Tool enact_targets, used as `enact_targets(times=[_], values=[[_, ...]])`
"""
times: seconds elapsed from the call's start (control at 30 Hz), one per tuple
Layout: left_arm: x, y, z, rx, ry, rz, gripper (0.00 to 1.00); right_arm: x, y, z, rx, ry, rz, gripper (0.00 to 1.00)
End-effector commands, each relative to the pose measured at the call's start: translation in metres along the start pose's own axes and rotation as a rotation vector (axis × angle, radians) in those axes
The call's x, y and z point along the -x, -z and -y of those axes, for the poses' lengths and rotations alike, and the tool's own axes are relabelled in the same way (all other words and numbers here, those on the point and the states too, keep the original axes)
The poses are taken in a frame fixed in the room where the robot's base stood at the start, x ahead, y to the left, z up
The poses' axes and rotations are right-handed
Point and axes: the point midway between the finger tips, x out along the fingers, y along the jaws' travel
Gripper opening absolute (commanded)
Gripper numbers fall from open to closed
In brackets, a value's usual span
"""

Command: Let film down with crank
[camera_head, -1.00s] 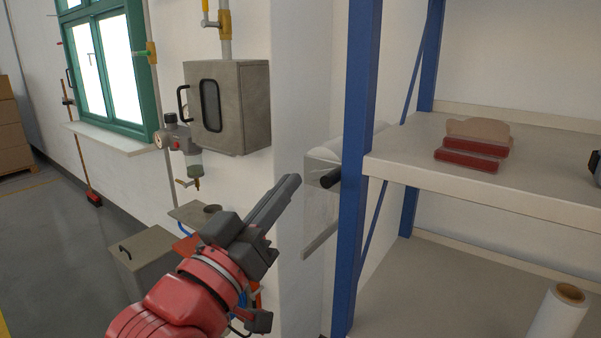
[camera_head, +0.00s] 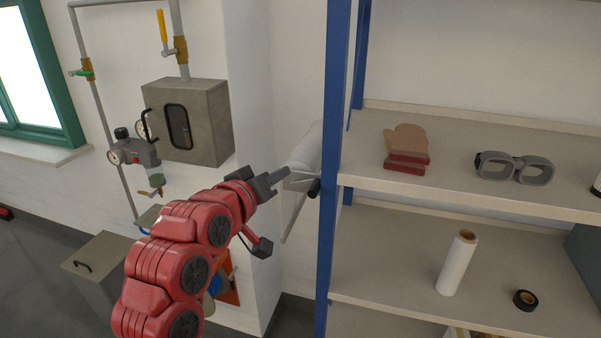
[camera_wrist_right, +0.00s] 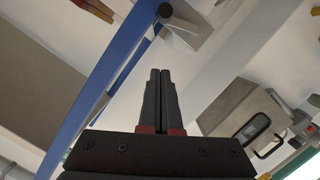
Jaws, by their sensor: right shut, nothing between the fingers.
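The crank's black handle (camera_head: 314,187) sticks out beside the blue shelf post. The pale, translucent film (camera_head: 304,150) is behind it against the wall, and a sheet or bar slants down below it. In the right wrist view the black handle (camera_wrist_right: 164,10) is at the top, beyond the fingertips, with the pale film (camera_wrist_right: 186,32) beside it. My right gripper (camera_head: 287,173) is shut and empty, its tips just left of the handle in the head view. In the wrist view its fingers (camera_wrist_right: 160,72) lie together, apart from the handle. My left gripper is out of view.
The blue shelf post (camera_head: 333,240) stands close right of the handle. A white roll (camera_head: 457,263) and black tape (camera_head: 525,299) are below. A grey wall box (camera_head: 205,120) is at left.

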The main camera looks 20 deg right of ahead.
Motion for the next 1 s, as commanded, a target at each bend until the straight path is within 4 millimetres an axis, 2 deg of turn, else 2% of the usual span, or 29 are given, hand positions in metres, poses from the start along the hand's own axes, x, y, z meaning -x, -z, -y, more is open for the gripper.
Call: enact_targets(times=[0.03,0.37,0.5,0.7,1.0], values=[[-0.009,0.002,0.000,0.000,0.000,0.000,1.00,-0.011,0.002,-0.003,0.002,-0.003,0.006,0.00],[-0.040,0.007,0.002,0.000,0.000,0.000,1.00,-0.081,0.001,-0.003,0.004,-0.001,0.008,0.00],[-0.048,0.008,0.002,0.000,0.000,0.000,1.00,-0.083,-0.018,0.000,0.000,0.005,0.008,0.00],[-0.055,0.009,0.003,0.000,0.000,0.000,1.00,-0.087,-0.034,0.000,0.000,0.003,0.005,0.00],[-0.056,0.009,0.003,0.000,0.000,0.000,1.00,-0.088,-0.039,0.001,-0.001,0.001,0.000,0.00]])
